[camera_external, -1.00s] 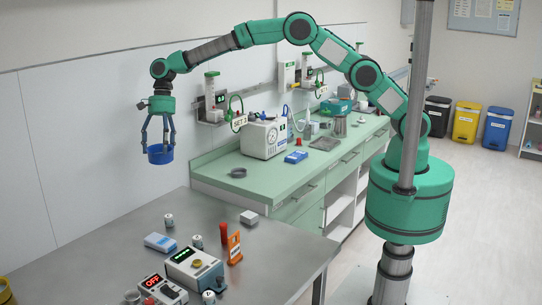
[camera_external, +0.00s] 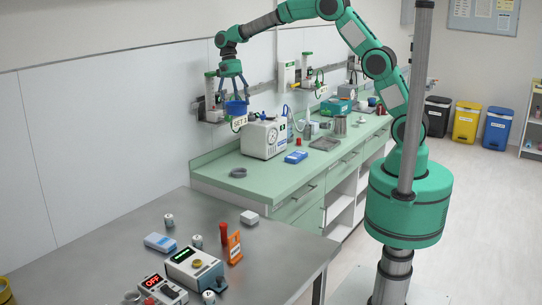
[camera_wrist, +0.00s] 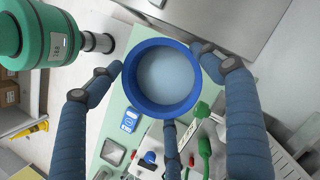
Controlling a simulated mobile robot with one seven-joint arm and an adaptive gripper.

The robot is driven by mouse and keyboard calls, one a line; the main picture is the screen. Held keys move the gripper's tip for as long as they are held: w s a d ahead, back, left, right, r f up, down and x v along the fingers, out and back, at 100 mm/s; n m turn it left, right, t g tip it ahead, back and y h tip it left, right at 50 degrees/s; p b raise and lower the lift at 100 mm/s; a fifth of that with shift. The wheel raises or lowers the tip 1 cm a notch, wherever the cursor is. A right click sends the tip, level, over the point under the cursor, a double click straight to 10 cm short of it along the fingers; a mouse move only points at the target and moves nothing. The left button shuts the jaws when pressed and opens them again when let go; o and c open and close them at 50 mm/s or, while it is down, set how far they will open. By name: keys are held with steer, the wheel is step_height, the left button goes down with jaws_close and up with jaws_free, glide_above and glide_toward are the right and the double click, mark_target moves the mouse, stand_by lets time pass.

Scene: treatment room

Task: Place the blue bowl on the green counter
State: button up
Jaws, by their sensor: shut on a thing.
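The blue bowl (camera_external: 236,107) is held in my gripper (camera_external: 233,92), up in the air near the wall panel in the external view. In the wrist view the bowl (camera_wrist: 160,78) shows its open top and pale inside, with my gripper's blue fingers (camera_wrist: 163,88) around its rim. The green counter (camera_external: 225,178) runs along the wall. The counter's green top (camera_wrist: 108,150) shows below the bowl in the wrist view.
Wall units with a SET 3 tag (camera_external: 239,122) are close to the bowl. The counter's near left end is mostly bare.

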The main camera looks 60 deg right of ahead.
steer(key=s+d+r+n+h+b, duration=0.1)
steer(key=d+r+n+b, duration=0.1)
steer(key=d, duration=1)
steer(key=s+d+r+n+b, duration=0.1)
steer(key=d+r+n+b, duration=0.1)
steer(key=d, duration=1)
step_height(320, 180, up, 2)
steer(key=shift+d+n+h, duration=0.15)
steer(key=shift+n+h, duration=0.25)
steer(key=shift+n, duration=0.1)
